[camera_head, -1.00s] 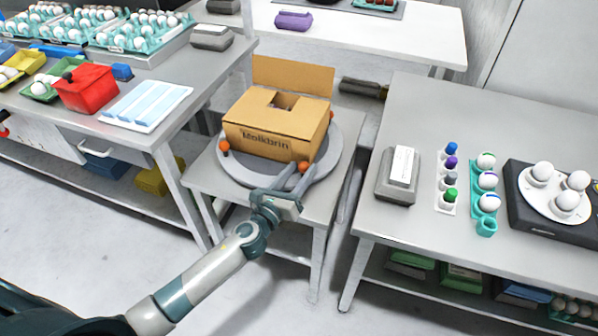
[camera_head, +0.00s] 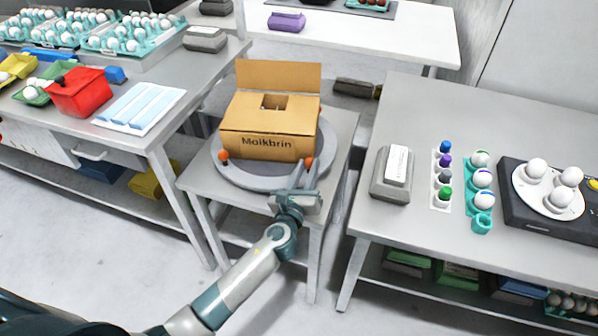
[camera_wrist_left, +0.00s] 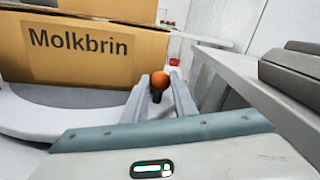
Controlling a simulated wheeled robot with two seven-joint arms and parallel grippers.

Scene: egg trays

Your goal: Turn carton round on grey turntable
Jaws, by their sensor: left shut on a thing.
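The brown carton (camera_head: 268,128), marked "Molkbrin", sits on the round grey turntable (camera_head: 236,175) with its back flap raised and an opening in its top. Its lettered side faces me nearly square on; it also shows in the left wrist view (camera_wrist_left: 85,58). Orange knobs stand at the turntable's rim, one at the left (camera_head: 224,155) and one at the front right (camera_head: 309,161). My left gripper (camera_head: 304,169) is shut on the front right knob, which shows between its fingers in the left wrist view (camera_wrist_left: 160,80). My right gripper is not in view.
The turntable stands on a small grey table (camera_head: 205,186). A bench with a red bin (camera_head: 80,95) and egg trays is at left. The right bench (camera_head: 390,222) holds a grey box (camera_head: 391,182) and egg cups. Floor gaps separate the tables.

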